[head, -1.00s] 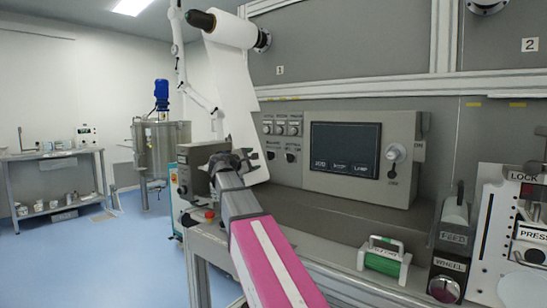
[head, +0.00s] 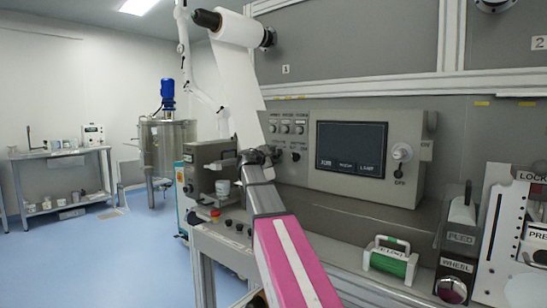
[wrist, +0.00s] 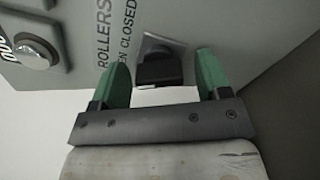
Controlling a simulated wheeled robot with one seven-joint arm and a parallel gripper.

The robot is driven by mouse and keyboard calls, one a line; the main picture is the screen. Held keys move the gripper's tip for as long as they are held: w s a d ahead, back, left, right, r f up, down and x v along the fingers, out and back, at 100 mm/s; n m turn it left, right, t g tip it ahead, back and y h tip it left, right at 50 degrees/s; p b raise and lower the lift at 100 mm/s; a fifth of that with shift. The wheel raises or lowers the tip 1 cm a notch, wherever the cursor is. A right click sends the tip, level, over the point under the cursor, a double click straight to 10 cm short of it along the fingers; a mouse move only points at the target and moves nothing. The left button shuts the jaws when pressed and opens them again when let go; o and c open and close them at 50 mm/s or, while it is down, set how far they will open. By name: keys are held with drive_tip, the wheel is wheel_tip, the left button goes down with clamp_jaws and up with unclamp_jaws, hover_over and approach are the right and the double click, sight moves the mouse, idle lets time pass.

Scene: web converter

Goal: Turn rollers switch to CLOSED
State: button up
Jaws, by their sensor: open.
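The rollers switch (wrist: 160,66) is a black knob on a square metal plate, on a grey panel marked ROLLERS and CLOSED in the wrist view. The OPEN label is partly cut off by a finger. My gripper (wrist: 162,75) is open, with one green finger on each side of the knob. I cannot tell whether the fingers touch it. In the head view my gripper (head: 262,156) is at the lower left of the control panel (head: 300,167) and hides the switch there. I cannot tell the knob's setting for sure.
Another black switch (head: 295,156) is close beside my gripper. A white web (head: 238,90) hangs from a roll just behind.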

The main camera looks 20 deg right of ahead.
drive_tip(key=c, duration=0.9)
drive_tip(key=shift+m, duration=0.3)
drive_tip(key=m, duration=1.1)
drive_tip(key=shift+r, duration=0.1)
drive_tip(key=shift+m, duration=0.4)
drive_tip(key=o, duration=0.9)
